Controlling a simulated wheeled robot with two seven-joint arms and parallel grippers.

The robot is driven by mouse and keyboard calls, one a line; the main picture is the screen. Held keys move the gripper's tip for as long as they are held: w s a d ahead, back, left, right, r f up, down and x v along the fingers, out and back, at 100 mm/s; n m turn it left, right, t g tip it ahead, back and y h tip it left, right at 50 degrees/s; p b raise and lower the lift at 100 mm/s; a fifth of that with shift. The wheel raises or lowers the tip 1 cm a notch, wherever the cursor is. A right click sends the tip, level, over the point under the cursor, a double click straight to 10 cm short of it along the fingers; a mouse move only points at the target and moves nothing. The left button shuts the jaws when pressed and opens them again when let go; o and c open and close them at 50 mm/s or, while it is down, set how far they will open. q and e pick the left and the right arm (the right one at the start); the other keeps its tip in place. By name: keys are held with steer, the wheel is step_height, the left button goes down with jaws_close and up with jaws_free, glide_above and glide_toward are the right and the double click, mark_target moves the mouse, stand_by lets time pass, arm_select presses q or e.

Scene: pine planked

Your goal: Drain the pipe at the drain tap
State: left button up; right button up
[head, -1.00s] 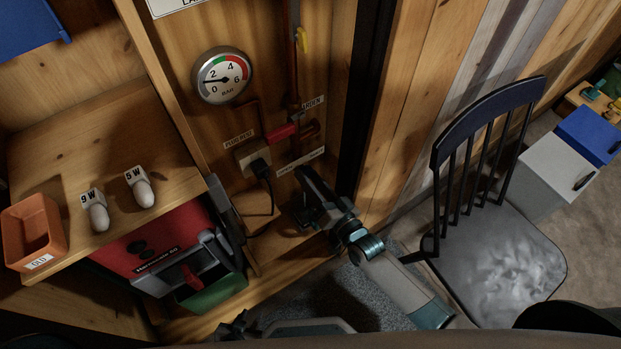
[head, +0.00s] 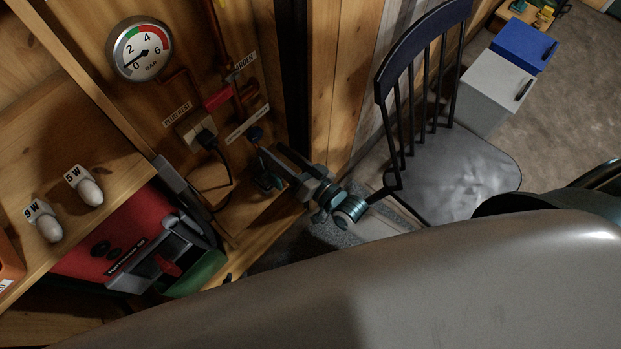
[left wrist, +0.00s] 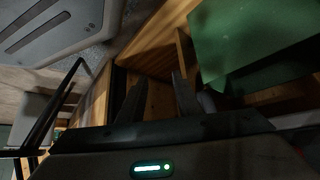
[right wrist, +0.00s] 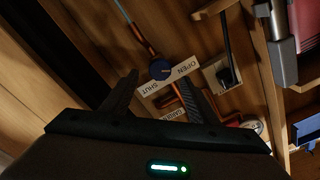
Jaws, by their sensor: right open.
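The drain tap's dark blue knob (head: 255,134) is on the plank wall beside an OPEN/SHUT label (head: 240,128). In the right wrist view the knob (right wrist: 160,70) shows between and beyond my fingertips, with a copper pipe (right wrist: 140,38) running to it. My right gripper (head: 268,164) is open and empty, just below the knob in the head view and apart from it. My left gripper (left wrist: 157,85) is open and empty near a green bin (left wrist: 250,40); it is hidden or out of frame in the head view. The pressure gauge (head: 140,50) needle points near 0.
A red lever (head: 218,97) sits on the copper pipes (head: 240,88). A plugged socket (head: 198,130) with a hanging black cable is left of the tap. A red machine (head: 120,235), a shelf with bulbs (head: 88,190) and a chair (head: 450,165) flank the space.

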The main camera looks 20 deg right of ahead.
arm_select(q)
steer(key=shift+s+a+f+g+b, duration=0.4)
steer(key=shift+s+f+g+b, duration=0.3)
steer(key=shift+f+b, duration=0.1)
arm_select(e)
steer(key=v, duration=1.1)
steer(key=shift+s+d, duration=0.15)
steer(key=shift+s, duration=0.1)
arm_select(q)
steer(key=shift+w, duration=0.1)
arm_select(e)
steer(key=shift+f, duration=0.15)
